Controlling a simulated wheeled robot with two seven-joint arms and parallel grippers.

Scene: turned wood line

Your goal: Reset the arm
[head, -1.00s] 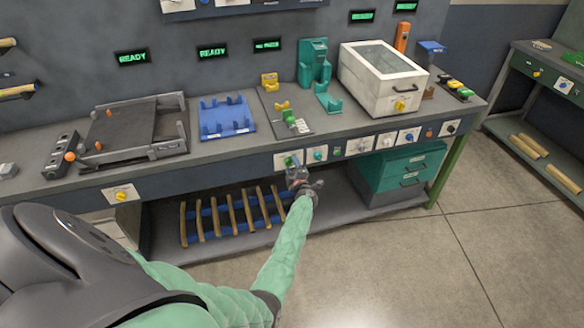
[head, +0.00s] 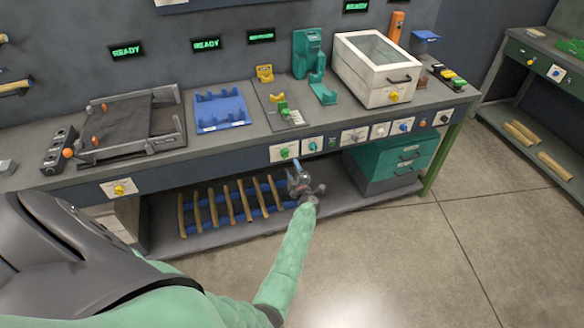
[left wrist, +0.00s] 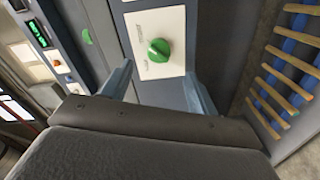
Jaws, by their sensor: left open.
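My left arm reaches in from the lower left in the head view. Its gripper (head: 298,172) is in front of the bench's front panel, a little below and beside the green knob (head: 285,152). In the left wrist view my left gripper (left wrist: 160,85) is open, with its two fingers apart and nothing between them. The green knob also shows in the left wrist view (left wrist: 159,50), on a white plate beyond the fingers, and no finger touches it. My right gripper is not in view.
The workbench (head: 235,142) carries a dark tray (head: 165,122), a blue rack (head: 220,112), and a white lidded box (head: 375,75). Wooden rods (head: 230,205) lie on a blue rack on the lower shelf. The floor in front is clear.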

